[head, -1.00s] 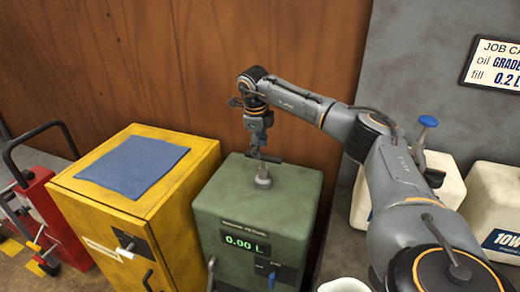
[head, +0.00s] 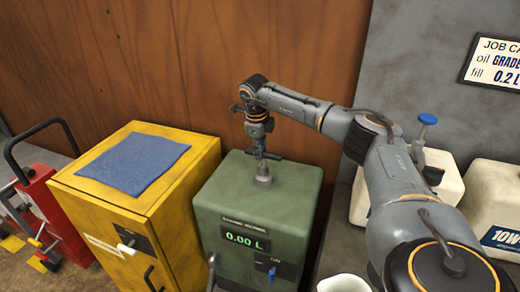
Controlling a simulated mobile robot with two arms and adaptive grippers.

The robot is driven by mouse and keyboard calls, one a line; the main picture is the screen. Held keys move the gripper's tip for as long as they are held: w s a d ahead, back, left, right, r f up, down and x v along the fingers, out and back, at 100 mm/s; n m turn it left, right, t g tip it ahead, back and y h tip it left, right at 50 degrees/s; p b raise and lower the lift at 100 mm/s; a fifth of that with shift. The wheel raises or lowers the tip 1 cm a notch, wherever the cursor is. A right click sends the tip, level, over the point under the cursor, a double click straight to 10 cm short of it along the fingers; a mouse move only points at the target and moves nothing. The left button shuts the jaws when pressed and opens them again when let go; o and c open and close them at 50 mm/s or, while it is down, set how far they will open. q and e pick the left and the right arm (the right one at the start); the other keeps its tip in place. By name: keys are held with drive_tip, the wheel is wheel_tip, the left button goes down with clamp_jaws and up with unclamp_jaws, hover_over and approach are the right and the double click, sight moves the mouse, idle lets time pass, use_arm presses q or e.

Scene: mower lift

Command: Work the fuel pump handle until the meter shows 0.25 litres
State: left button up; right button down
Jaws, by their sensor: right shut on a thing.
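The fuel pump is a green box (head: 278,208) with a lit meter (head: 246,240) on its front that reads 0.00 L. Its dark T-shaped pump handle (head: 273,157) stands on a short grey collar (head: 264,174) on the box top. My right gripper (head: 260,152) reaches down from above and is shut on the pump handle. The handle sits low, close above the collar. A blue switch (head: 272,274) is on the box front near the ON lettering. My left gripper is not in view.
A yellow cabinet (head: 100,200) with a blue cloth (head: 135,163) on top stands left of the pump. A red machine (head: 55,200) is at far left. White jugs (head: 495,200) and a white container (head: 343,284) are at right. A job card (head: 495,62) hangs on the wall.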

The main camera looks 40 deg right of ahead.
drive_tip(key=shift+r, duration=0.1)
wheel_tip(320, 180, up, 10)
drive_tip(key=p, duration=0.6)
drive_tip(key=shift+w+r+p, duration=0.15)
drive_tip(key=shift+p, duration=0.15)
drive_tip(key=c, duration=1.2)
unclamp_jaws()
drive_tip(key=shift+r, duration=0.15)
wheel_tip(320, 180, up, 12)
drive_tip(key=s+a, duration=0.1)
drive_tip(key=a, duration=0.1)
drive_tip(key=shift+s+f, duration=0.2)
